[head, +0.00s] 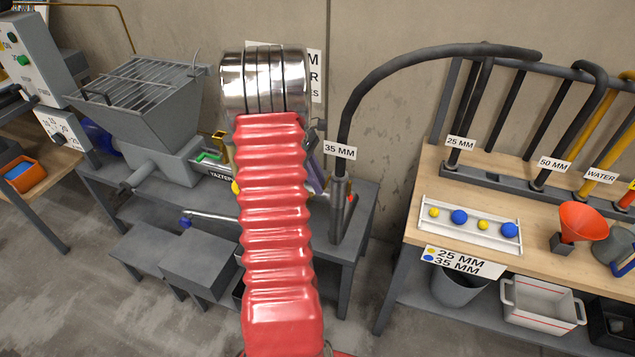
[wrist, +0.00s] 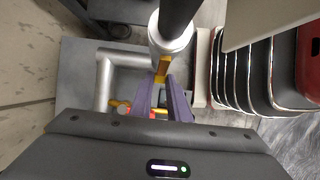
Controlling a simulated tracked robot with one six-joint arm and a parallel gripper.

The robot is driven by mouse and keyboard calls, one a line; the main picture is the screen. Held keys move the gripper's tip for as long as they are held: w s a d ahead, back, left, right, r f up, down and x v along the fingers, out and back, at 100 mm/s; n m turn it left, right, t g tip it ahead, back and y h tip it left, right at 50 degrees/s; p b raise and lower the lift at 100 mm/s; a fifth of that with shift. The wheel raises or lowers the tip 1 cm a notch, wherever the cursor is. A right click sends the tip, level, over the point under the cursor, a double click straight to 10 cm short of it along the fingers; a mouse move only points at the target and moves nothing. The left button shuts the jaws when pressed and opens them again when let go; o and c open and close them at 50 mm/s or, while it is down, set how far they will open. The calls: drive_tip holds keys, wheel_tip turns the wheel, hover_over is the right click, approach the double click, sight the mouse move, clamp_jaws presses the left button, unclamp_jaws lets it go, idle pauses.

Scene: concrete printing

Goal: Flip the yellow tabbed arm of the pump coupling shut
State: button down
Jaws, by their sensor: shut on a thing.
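In the wrist view my gripper (wrist: 164,84) has its two purple fingers closed around a yellow tab (wrist: 162,66), which I take to be the coupling's tabbed arm. The tab lies just below the silver pump coupling (wrist: 170,42), where a black hose (wrist: 178,12) enters. Whether the arm lies flat against the coupling cannot be told. In the head view my arm hides most of the coupling area. Part of a purple finger (head: 316,176) shows right of the arm, beside the upright grey hose end (head: 339,205) labelled 35 MM.
The grey pump hopper (head: 145,95) stands left on the dark bench (head: 350,215). A silver elbow pipe (wrist: 104,80) and a yellow-and-red part (wrist: 122,106) lie near my fingers. The black hose arches right toward the wooden table (head: 430,215). A concrete wall stands behind.

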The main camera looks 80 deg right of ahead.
drive_tip(key=shift+s+f+g, duration=0.25)
drive_tip(key=shift+s+g, duration=0.05)
drive_tip(key=shift+g, duration=0.8)
drive_tip(key=c, duration=1.7)
unclamp_jaws()
drive_tip(key=v, duration=1.3)
drive_tip(key=shift+w+d+r, duration=0.15)
drive_tip(key=shift+w+r, duration=0.05)
drive_tip(key=shift+r, duration=0.1)
